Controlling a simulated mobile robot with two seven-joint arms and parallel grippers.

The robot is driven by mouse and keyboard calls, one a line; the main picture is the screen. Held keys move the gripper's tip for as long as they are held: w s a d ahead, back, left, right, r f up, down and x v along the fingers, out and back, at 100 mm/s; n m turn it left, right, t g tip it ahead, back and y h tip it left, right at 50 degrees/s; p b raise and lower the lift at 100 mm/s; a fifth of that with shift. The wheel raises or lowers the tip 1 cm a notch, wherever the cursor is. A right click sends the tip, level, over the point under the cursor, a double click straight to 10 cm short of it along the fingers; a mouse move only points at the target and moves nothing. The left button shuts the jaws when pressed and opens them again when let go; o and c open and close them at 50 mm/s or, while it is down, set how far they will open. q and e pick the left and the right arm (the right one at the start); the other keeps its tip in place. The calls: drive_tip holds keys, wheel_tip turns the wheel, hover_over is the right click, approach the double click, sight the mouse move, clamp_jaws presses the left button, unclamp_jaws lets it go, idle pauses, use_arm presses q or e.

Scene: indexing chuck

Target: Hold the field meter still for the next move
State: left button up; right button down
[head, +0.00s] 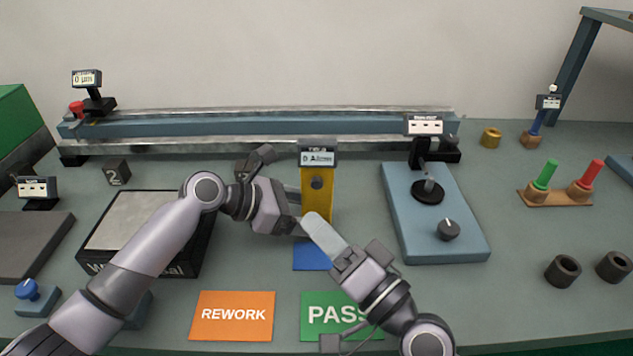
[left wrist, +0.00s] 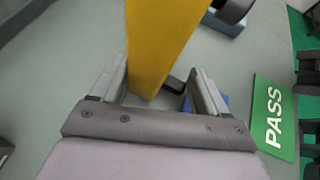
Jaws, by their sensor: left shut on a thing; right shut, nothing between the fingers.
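The field meter (head: 318,204) is a yellow upright body with a dark-framed display on top and a dark round knob on its front. It stands near the middle of the bench, behind a blue pad (head: 311,258). My left gripper (head: 296,208) is shut on the meter from its left side. In the left wrist view the yellow body (left wrist: 155,45) lies between the fingers of the left gripper (left wrist: 158,88). My right gripper (head: 312,222) is shut and empty, its tips just in front of the meter's lower part. I cannot tell whether they touch it.
An orange REWORK card (head: 232,316) and a green PASS card (head: 320,317) lie at the front. A blue block with a black dial (head: 448,230) stands to the right. A long rail (head: 270,127) runs along the back. Two dark rings (head: 563,271) lie at right.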

use_arm(q)
drive_tip(key=o, duration=0.8)
